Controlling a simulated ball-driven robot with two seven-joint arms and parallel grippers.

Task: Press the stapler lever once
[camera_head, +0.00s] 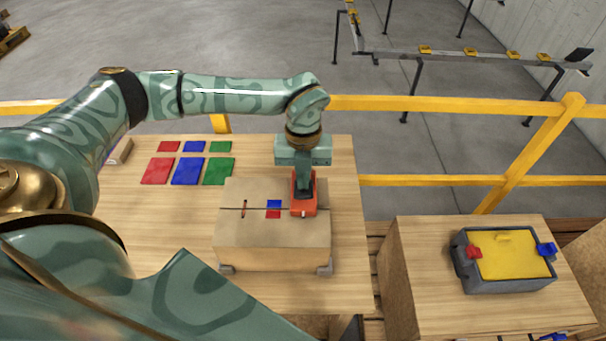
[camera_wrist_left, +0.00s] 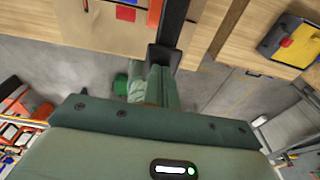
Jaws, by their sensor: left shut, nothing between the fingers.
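The red stapler (camera_head: 311,207) sits on the right part of the top of a wooden box (camera_head: 275,245) on the table. A strip of its red body shows in the left wrist view (camera_wrist_left: 154,13). My left gripper (camera_head: 304,188) points down from above and behind it, shut with nothing between its fingers. Its dark fingertips overlap the stapler's top in the head view; I cannot tell whether they touch the lever. The lever is largely hidden behind the gripper. My right gripper is not in view.
A blue and red patch (camera_head: 273,209) lies left of the stapler on the box. Red, blue and green tiles (camera_head: 187,171) lie on the table's left. A grey tray with a yellow inside (camera_head: 515,262) stands on a separate right-hand stand. A yellow rail (camera_head: 440,104) runs behind.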

